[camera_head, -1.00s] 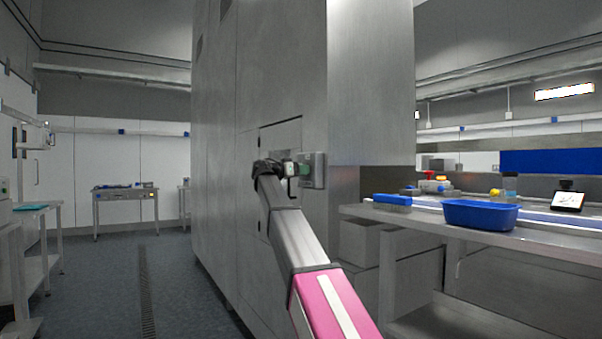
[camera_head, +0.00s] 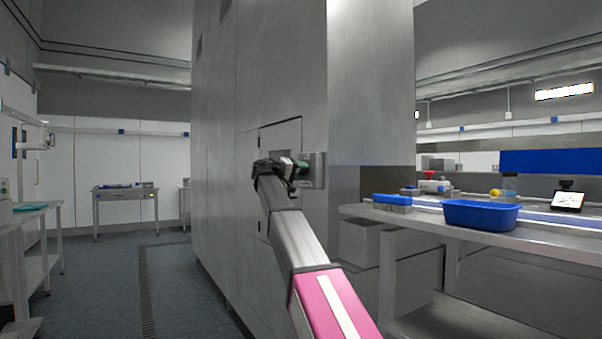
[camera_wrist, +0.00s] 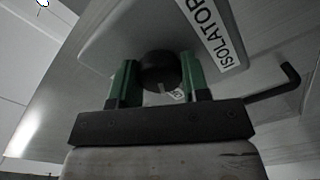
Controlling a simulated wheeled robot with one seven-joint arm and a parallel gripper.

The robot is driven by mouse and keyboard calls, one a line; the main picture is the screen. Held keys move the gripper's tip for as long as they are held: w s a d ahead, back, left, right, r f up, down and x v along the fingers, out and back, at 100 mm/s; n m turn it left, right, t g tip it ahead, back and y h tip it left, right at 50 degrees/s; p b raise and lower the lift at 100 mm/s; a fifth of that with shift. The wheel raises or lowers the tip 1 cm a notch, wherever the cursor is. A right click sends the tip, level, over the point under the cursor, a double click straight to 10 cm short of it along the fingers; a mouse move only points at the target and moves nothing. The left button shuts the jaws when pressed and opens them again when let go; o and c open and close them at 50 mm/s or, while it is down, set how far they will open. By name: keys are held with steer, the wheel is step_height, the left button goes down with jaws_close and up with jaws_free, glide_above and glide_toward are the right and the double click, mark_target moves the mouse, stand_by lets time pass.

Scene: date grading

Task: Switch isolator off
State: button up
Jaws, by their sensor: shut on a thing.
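The isolator (camera_head: 318,170) is a grey box on the side of the tall metal cabinet. In the wrist view the grey isolator plate (camera_wrist: 118,38) carries a white label reading "ISOLATOR" (camera_wrist: 214,32). A round black knob (camera_wrist: 160,70) stands out from the plate between the green fingers of my gripper (camera_wrist: 161,82). My gripper is shut on the knob, with a finger on each side. In the head view my gripper (camera_head: 301,167) is at the isolator's face, where my wrist partly hides it. The knob's far side and markings are mostly hidden.
The tall metal cabinet (camera_head: 225,140) has a panel door beside the isolator. A bent black handle (camera_wrist: 280,85) is close to the right of my gripper in the wrist view. A steel bench with a blue tub (camera_head: 480,215) stands to the right. The floor at left is open.

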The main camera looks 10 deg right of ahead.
steer(key=shift+n, duration=0.8)
steer(key=o, duration=0.9)
steer(key=v, duration=1.1)
steer(key=shift+f, duration=0.1)
